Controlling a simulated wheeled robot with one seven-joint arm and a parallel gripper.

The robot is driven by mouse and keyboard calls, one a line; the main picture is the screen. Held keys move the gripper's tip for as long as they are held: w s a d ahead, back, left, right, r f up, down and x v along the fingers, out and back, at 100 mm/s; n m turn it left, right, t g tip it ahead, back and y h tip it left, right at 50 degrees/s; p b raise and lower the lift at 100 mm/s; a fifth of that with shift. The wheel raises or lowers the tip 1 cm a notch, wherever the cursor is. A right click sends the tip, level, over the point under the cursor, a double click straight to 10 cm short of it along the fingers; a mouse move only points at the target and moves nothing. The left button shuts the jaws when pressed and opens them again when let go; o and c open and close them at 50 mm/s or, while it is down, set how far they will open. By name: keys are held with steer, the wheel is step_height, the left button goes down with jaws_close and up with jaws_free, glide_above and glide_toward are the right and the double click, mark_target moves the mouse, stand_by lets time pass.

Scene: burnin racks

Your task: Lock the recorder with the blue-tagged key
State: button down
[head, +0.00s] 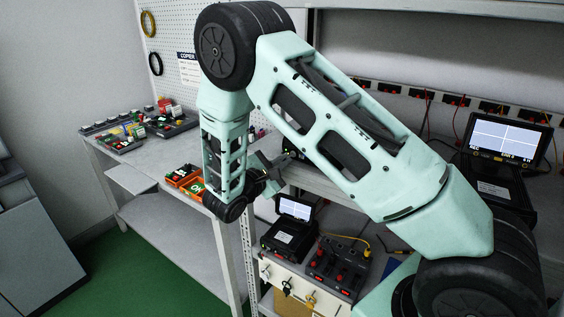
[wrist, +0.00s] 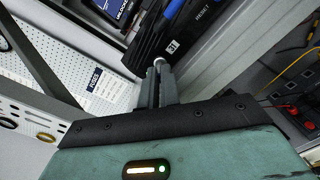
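My gripper (head: 272,172) is beside the front edge of the bench shelf in the head view, below my forearm. In the wrist view its two dark fingers (wrist: 158,86) stand close together. Their tips are at a small round silver part (wrist: 159,62) on or just in front of a black panel (wrist: 178,42) marked RESET and 31. I cannot tell whether a key is between the fingers; no blue tag shows there. A blue part (wrist: 173,9) is farther up the panel. A black recorder-like unit with a lit screen (head: 295,209) stands on the lower shelf.
A larger unit with a lit screen (head: 507,140) stands at right. Several key-like items, one with yellow (head: 310,300), hang on the cream front below. An orange tray (head: 186,178) and sorted parts (head: 121,139) lie on the left bench. Green floor (head: 100,265) is clear.

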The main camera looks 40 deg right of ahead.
steer(key=n+p, duration=0.3)
steer(key=n, duration=0.5)
steer(key=shift+r+n, duration=0.15)
steer(key=shift+n, duration=0.15)
steer(key=shift+f+n+p, duration=0.2)
steer(key=shift+n+p, duration=1.95)
steer(key=shift+n, duration=2.05)
steer(key=c, duration=1.9)
jaws_free()
steer(key=shift+a, duration=0.1)
steer(key=b+v, duration=0.6)
steer(key=v, duration=1.1)
steer(key=shift+a, duration=0.15)
